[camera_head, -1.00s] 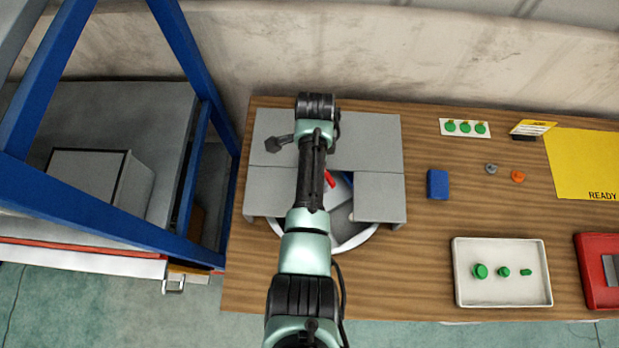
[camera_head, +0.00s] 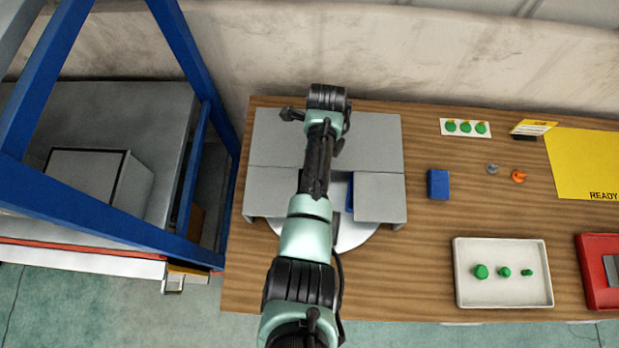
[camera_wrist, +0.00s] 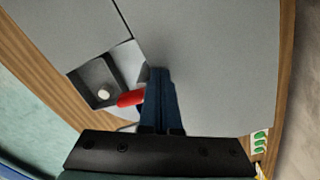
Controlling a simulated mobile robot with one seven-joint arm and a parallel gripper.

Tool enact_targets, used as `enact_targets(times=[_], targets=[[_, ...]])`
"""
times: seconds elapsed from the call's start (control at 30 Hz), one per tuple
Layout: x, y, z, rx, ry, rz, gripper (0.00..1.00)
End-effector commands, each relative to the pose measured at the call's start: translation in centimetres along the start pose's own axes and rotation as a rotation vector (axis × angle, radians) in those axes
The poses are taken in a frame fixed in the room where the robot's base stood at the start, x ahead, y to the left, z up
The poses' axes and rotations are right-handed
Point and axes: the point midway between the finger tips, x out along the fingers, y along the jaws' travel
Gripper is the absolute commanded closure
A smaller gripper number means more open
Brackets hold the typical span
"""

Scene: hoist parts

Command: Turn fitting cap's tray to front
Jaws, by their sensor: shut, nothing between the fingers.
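A white round turntable (camera_head: 357,232) shows at the front edge of a grey cover (camera_head: 372,140), through a front gap partly hidden by my arm. A blue part (camera_head: 350,194) shows in that gap. In the wrist view, a dark grey tray (camera_wrist: 88,76) holds a small whitish round piece (camera_wrist: 104,92); I cannot tell whether it is the fitting cap. A red peg (camera_wrist: 130,98) stands beside the tray. My gripper (camera_wrist: 158,74) is shut and empty, its fingers close to the red peg; contact is unclear. In the head view the fingers are hidden.
A blue block (camera_head: 438,184) lies right of the cover. A white tray with green parts (camera_head: 456,290), a red tray (camera_head: 585,270) and a yellow mat (camera_head: 580,160) are farther right. A blue frame (camera_head: 195,120) stands left of the table.

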Motion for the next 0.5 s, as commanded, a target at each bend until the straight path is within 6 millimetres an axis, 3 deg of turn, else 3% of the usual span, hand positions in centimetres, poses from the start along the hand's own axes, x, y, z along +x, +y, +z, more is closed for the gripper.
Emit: enact_targets(times=[0.5], targets=[[-0.61, 0.29, 0.76, -0.001, 0.0, -0.001, 1.0]])
